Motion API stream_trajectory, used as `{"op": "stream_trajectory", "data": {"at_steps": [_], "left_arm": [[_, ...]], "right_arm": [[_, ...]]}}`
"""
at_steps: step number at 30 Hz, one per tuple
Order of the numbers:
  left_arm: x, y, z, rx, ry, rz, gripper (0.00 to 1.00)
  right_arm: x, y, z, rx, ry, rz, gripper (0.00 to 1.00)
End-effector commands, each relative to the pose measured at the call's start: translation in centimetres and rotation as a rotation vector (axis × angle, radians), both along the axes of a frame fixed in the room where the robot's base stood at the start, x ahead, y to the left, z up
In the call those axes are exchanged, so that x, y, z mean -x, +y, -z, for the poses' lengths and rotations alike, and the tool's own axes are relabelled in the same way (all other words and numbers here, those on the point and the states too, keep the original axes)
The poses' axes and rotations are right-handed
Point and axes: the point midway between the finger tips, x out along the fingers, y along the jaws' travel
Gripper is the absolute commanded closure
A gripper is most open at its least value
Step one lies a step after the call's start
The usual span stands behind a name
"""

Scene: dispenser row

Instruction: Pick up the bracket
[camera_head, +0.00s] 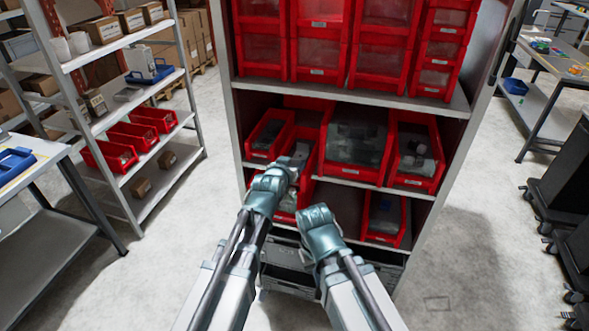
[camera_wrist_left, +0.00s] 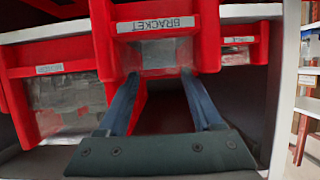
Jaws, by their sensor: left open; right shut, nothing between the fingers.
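A red bin labelled BRACKET (camera_wrist_left: 112,28) is at the top middle of the left wrist view, its label upside down. Grey contents (camera_wrist_left: 160,55) show in it, but I cannot make out a single bracket. My left gripper (camera_wrist_left: 160,74) is open, its two fingers apart just at this bin, with nothing seen between them. In the head view my left gripper (camera_head: 290,166) is in front of the cabinet's middle row and hides part of a bin there. My right gripper (camera_head: 318,212) is shut and empty, lower and to the right, in front of the lower bins.
The cabinet shelf (camera_head: 340,180) holds several red bins close on both sides, including a wide one (camera_head: 355,140) and a right one (camera_head: 415,150). Another shelf (camera_head: 360,94) with red bins is above. A grey crate (camera_head: 285,272) sits below. Open floor (camera_head: 460,260) lies to the right.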

Motion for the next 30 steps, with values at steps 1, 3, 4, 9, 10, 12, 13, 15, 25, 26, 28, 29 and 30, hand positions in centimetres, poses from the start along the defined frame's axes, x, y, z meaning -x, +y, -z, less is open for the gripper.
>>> {"op": "stream_trajectory", "data": {"at_steps": [1, 3, 4, 9, 10, 12, 13, 15, 25, 26, 28, 29, 30], "left_arm": [[-0.7, -0.2, 0.5, 0.000, 0.000, 0.000, 0.33], [-1.5, -0.4, 1.0, 0.000, 0.000, 0.001, 0.33], [-1.9, -0.5, 1.2, 0.000, 0.000, 0.001, 0.33], [-3.5, -0.9, 1.9, 0.000, 0.000, 0.002, 0.33], [-3.6, -0.9, 1.9, 0.000, 0.000, 0.002, 0.33], [-3.6, -0.9, 1.9, 0.000, 0.000, 0.002, 0.33], [-3.5, -0.9, 1.8, 0.000, 0.000, 0.002, 0.33], [-3.5, -0.9, 1.8, 0.000, 0.000, 0.002, 0.33], [-3.5, -0.9, 1.8, 0.000, 0.000, 0.002, 0.85], [-3.5, -0.9, 1.8, 0.000, 0.000, 0.002, 0.91], [-3.5, -0.9, 1.8, 0.000, 0.000, 0.002, 1.00], [-3.5, -0.9, 1.8, 0.000, 0.000, 0.002, 1.00], [-3.5, -0.9, 1.8, 0.000, 0.000, 0.002, 1.00]], "right_arm": [[0.0, 0.0, 0.5, 0.000, 0.000, 0.000, 1.00], [0.0, 0.0, 1.0, 0.000, 0.000, 0.000, 1.00], [0.0, 0.0, 1.2, 0.000, 0.000, 0.000, 1.00], [0.0, 0.0, 1.9, 0.000, 0.000, 0.001, 1.00], [0.0, 0.0, 1.9, 0.000, 0.000, 0.001, 1.00], [0.0, 0.0, 1.9, 0.000, 0.000, 0.001, 1.00], [0.0, 0.0, 1.8, 0.000, 0.000, 0.001, 1.00], [0.0, 0.0, 1.8, 0.000, 0.000, 0.001, 1.00], [0.0, 0.0, 1.8, 0.000, 0.000, 0.001, 1.00], [0.0, 0.0, 1.8, 0.000, 0.000, 0.001, 1.00], [0.0, 0.0, 1.8, 0.000, 0.000, 0.000, 1.00], [0.0, 0.0, 1.8, 0.000, 0.000, 0.000, 1.00], [0.0, 0.0, 1.8, 0.000, 0.000, 0.000, 1.00]]}}
